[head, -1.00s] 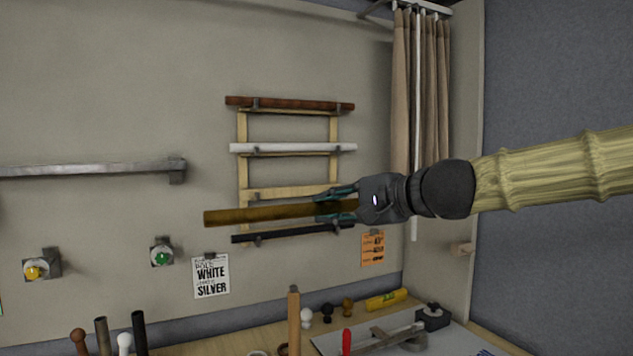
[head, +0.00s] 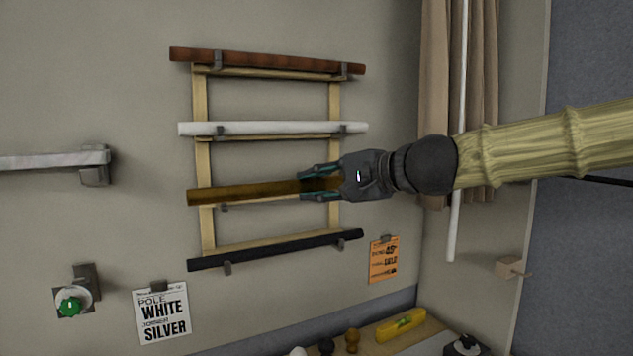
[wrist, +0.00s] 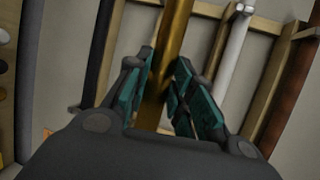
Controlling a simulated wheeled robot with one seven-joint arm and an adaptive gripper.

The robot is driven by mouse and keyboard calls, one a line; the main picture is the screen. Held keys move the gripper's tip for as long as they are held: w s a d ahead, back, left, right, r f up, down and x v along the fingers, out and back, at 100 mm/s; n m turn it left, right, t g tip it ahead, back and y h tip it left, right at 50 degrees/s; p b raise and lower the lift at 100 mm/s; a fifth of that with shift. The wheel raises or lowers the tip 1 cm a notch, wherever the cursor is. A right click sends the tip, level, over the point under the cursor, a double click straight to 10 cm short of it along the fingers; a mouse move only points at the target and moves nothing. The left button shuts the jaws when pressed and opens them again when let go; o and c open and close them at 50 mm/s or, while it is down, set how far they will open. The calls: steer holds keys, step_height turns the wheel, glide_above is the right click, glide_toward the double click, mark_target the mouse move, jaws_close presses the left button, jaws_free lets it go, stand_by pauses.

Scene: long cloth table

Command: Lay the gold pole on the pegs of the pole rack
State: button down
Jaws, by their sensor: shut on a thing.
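The gold pole (head: 245,192) is held roughly level in front of the pole rack (head: 203,105), near its third rail. My gripper (head: 318,183) is shut on the pole near its right end. The gold pole (wrist: 176,40) also runs between the teal finger pads of my gripper (wrist: 166,95) in the wrist view. A small peg (head: 224,208) shows just below the pole at the left. I cannot tell whether the pole touches the pegs. The right peg of that row is hidden behind my gripper.
A brown pole (head: 265,63) and a white pole (head: 270,129) lie on the rack above, and a black pole (head: 275,250) lies below. A white sign (head: 162,315) and an orange sign (head: 384,260) hang lower. A curtain (head: 440,100) hangs at the right.

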steer(key=shift+s+r, duration=0.1)
stand_by(0.3)
steer(key=shift+w+a, duration=0.2)
steer(key=shift+w, duration=0.3)
steer(key=shift+w+a, duration=0.2)
steer(key=shift+w, duration=0.3)
steer(key=w+a+f+b, duration=0.2)
steer(key=w+a+f, duration=0.1)
steer(key=w, duration=0.6)
steer(key=shift+w+a, duration=0.4)
steer(key=shift+a, duration=0.2)
stand_by(0.3)
steer(key=c, duration=1.1)
jaws_free()
steer(key=shift+c, duration=0.2)
